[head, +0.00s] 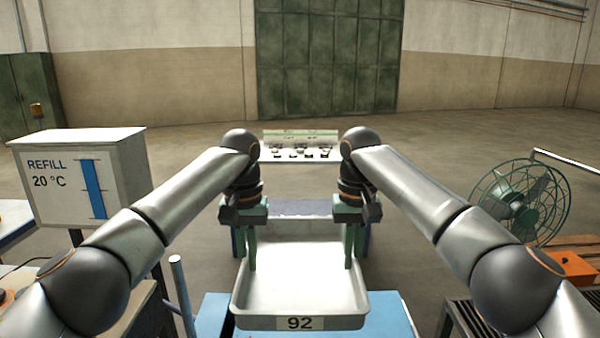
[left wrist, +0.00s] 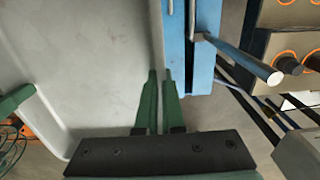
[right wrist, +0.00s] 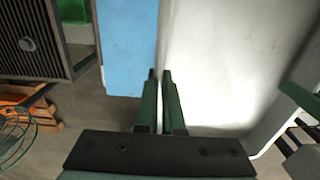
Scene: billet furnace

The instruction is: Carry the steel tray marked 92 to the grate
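The steel tray marked 92 (head: 300,285) is a pale, shallow, level tray with its number label on the near wall. My left gripper (head: 249,258) is shut on its left wall, and my right gripper (head: 352,258) on its right wall. In the left wrist view, the fingers (left wrist: 161,80) pinch the tray's wall (left wrist: 155,35) from both sides. The right wrist view shows the same for my right fingers (right wrist: 159,80). The tray is over a blue table (head: 388,318); I cannot tell whether they touch. A dark slatted top (head: 480,318) at right may be the grate.
A refill box (head: 65,185) stands at left, with a blue post (head: 182,290) nearer the tray. A low panel stand (head: 300,150) is straight ahead. The floor beyond is open.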

